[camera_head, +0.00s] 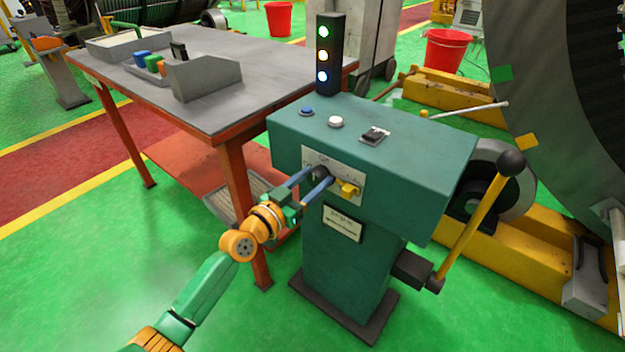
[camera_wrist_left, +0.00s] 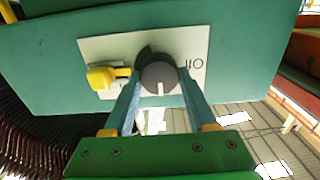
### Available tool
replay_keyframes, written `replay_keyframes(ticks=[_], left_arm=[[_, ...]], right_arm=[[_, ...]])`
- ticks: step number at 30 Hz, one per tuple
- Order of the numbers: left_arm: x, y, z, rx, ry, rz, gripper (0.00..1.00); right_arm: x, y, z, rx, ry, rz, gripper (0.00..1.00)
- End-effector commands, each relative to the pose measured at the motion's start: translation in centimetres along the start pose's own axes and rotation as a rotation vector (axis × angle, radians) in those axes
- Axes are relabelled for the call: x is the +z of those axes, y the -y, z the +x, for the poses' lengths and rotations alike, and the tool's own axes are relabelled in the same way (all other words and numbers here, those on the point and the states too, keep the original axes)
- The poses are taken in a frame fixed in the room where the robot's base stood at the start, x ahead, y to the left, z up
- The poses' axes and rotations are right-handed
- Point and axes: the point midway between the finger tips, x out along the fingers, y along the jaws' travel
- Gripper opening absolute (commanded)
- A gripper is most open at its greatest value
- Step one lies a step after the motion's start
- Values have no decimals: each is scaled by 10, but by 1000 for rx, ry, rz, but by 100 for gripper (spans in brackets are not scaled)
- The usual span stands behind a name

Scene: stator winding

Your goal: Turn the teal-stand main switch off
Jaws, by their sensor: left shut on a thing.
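The teal stand (camera_head: 345,260) stands upright right of the table. A pale switch plate on its front carries the dark round main switch knob (camera_head: 321,171), partly hidden by my fingers. In the left wrist view the knob (camera_wrist_left: 158,71) shows whole, with a white mark pointing down the picture toward my gripper; lettering right of it is hard to read. My left gripper (camera_head: 318,182) is shut on the knob, its two blue fingers on either side. A yellow handle (camera_head: 348,188) sits beside the knob on the plate. My right gripper is out of view.
A light tower (camera_head: 323,55) with several lit lamps, blue and white buttons and a black rocker top the stand. A yellow lever (camera_head: 470,230) with a black ball rises at its right. The grey table (camera_head: 250,85) is behind left; green floor is open front left.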

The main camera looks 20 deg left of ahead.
Motion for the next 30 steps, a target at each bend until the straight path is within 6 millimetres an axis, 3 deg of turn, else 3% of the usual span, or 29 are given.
replay_keyframes(ticks=[14, 30], left_arm=[[0, 1, 0, 0, 1, -131, 2], [1, 2, 0, 0, 1, -630, 2]], right_arm=[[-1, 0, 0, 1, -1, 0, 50], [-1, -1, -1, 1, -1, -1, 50]])
